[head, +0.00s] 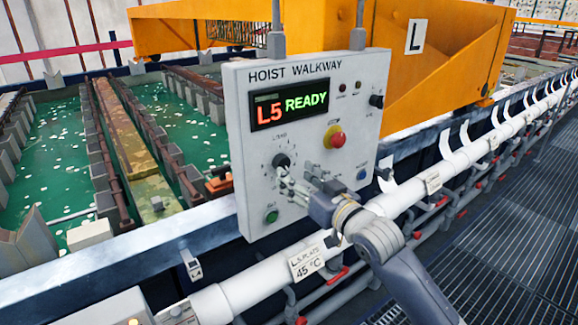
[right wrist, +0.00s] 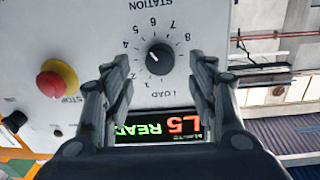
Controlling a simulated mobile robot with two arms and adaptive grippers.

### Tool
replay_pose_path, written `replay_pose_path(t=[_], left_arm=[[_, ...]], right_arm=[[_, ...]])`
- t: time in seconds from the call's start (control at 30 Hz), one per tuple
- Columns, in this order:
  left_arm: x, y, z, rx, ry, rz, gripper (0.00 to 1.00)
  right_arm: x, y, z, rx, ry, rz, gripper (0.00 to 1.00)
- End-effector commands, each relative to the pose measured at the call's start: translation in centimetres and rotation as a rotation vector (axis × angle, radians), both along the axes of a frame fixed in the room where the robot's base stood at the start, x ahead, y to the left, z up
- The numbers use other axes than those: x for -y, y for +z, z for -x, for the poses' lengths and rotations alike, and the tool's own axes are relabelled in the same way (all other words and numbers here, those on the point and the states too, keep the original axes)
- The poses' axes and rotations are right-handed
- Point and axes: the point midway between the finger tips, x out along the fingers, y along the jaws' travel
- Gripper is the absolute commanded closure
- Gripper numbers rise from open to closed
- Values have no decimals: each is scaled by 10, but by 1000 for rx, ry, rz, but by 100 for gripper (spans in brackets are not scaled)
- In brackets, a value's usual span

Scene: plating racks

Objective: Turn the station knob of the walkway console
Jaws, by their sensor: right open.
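The walkway console (head: 305,140) is a light grey panel headed HOIST WALKWAY. Its display (head: 290,104) reads L5 READY. The black station knob (head: 281,160) is on the panel's lower left. In the right wrist view, the knob (right wrist: 160,58) sits inside a ring of numbers with LOAD below, with a pale mark on its upper left side. My right gripper (head: 288,180) is open at the knob. In the right wrist view its fingers stand either side of the knob, with gaps visible. My left gripper is not in view.
A red stop button on a yellow base (head: 334,137), a green button (head: 271,216), a blue button (head: 362,174) and a black switch (head: 376,101) share the panel. A white pipe (head: 245,286) runs below. Green tanks (head: 45,160) lie left; grated walkway (head: 510,240) is clear at right.

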Motion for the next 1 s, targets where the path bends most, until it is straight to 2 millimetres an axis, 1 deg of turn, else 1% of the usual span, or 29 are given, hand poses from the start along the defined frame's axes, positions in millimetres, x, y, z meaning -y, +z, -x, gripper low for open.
replay_pose_path(t=[0.03,0.1,0.3,0.5,0.77,0.8,0.87,0.9,0.93,0.97,1.0], left_arm=[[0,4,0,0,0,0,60],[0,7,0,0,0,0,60],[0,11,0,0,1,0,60],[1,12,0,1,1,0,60],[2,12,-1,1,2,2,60],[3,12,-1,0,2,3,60],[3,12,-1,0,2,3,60],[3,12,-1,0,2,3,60],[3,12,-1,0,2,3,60],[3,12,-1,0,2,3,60],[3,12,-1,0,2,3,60]], right_arm=[[-5,3,-7,0,0,-1,47],[-10,2,-15,-1,0,1,47],[-19,1,-30,1,0,-1,47],[-23,0,-36,1,0,1,47],[-23,0,-36,1,0,1,47],[-23,0,-36,1,0,1,56],[-23,0,-36,1,0,1,70],[-23,0,-36,1,0,1,79],[-23,0,-36,1,0,1,86],[-23,0,-36,1,0,1,91],[-23,0,-36,1,0,1,91]])
